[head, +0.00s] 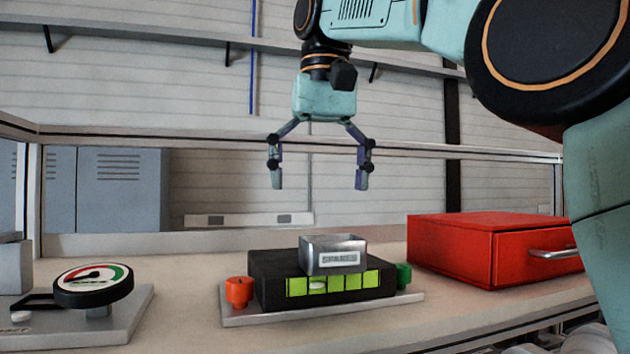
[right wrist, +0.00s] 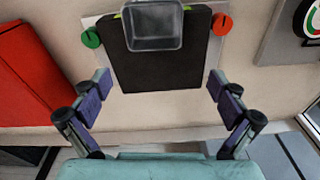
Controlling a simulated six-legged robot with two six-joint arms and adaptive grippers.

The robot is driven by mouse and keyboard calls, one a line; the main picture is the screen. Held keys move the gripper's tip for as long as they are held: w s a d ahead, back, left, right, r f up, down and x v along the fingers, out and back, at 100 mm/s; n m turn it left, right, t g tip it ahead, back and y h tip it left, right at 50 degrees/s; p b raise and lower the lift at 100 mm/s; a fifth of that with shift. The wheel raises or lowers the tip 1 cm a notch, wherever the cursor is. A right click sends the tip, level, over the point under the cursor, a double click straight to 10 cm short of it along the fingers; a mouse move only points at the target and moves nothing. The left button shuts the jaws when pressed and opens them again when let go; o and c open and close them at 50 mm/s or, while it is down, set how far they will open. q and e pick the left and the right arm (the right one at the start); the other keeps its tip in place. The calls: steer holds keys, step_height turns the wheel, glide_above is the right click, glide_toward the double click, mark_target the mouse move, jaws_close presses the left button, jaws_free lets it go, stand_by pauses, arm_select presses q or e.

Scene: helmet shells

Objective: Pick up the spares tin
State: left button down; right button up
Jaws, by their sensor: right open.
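The spares tin (head: 333,254) is a small open-topped grey metal box with a pale label on its front. It sits on top of a black block (head: 272,275) with light-green squares along its front. The right wrist view shows the tin (right wrist: 152,26) from above near the top edge, and it looks empty inside. My right gripper (head: 319,186) is open and empty, pointing down above the tin and apart from it. Its two fingers (right wrist: 158,92) spread wide in the right wrist view, with the black block between and beyond them. My left gripper is not in view.
The black block stands on a grey plate (head: 240,318) with a red knob (head: 239,291) and a green knob (head: 403,274). A red drawer box (head: 450,250) stands at right. A round gauge (head: 93,285) stands at left. The bench between is clear.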

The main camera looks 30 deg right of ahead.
mark_target(336, 238)
steer(key=shift+n+g, duration=0.3)
steer(key=shift+g, duration=0.2)
steer(key=s+f, duration=0.1)
steer(key=f, duration=0.1)
steer(key=s+f+b, duration=0.1)
steer(key=f, duration=0.1)
steer(key=s+f+b, duration=0.1)
steer(key=f, duration=0.1)
steer(key=shift+s+f, duration=0.3)
steer(key=shift+f+b, duration=0.3)
steer(key=shift+w+a+f, duration=0.2)
steer(key=shift+w+f, duration=0.1)
steer(key=shift+w, duration=0.25)
steer(key=shift+s+d+r, duration=0.1)
steer(key=shift+s+d, duration=0.05)
steer(key=shift+s, duration=0.3)
steer(key=c, duration=0.3)
steer(key=shift+c, duration=1)
steer(key=shift+w, duration=0.35)
steer(key=c, duration=0.4)
steer(key=shift+s, duration=0.1)
steer(key=c, duration=0.3)
steer(key=shift+c, duration=0.2)
